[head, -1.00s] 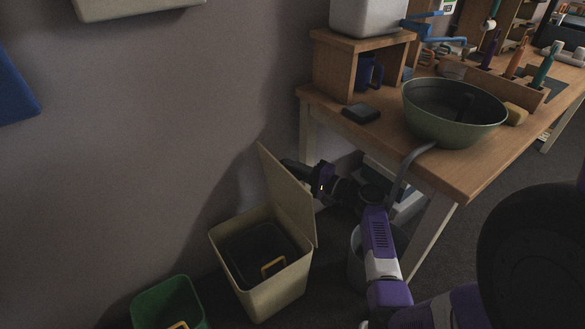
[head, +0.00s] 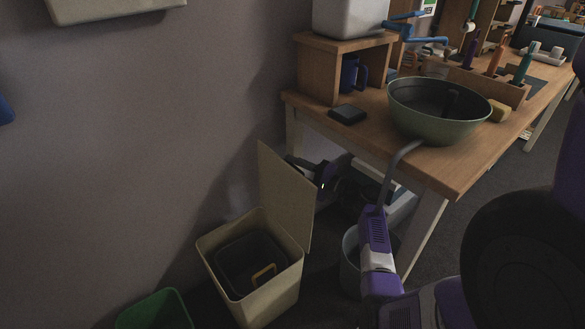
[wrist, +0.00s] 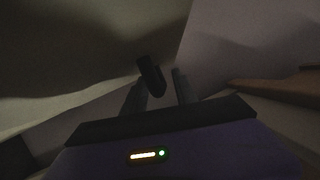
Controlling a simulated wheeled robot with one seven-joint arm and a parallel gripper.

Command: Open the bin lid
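The beige bin (head: 283,299) stands on the floor by the wall, with a dark inner bucket with a yellow handle inside. Its lid (head: 284,205) stands up, hinged along the bin's right side, and the mouth is uncovered. My gripper is behind the lid, on the side away from the mouth, and the lid partly hides it in the head view. In the wrist view my gripper's fingers (wrist: 160,82) point at a pale surface close ahead, with a dark rounded piece by them. I cannot tell their gap or whether they touch the lid.
A green bin (head: 160,311) stands at lower left. The wooden table (head: 440,172) is to the right, bearing a green bowl (head: 428,126). A grey bucket (head: 350,268) is beside the beige bin, close to my arm. The wall is close behind.

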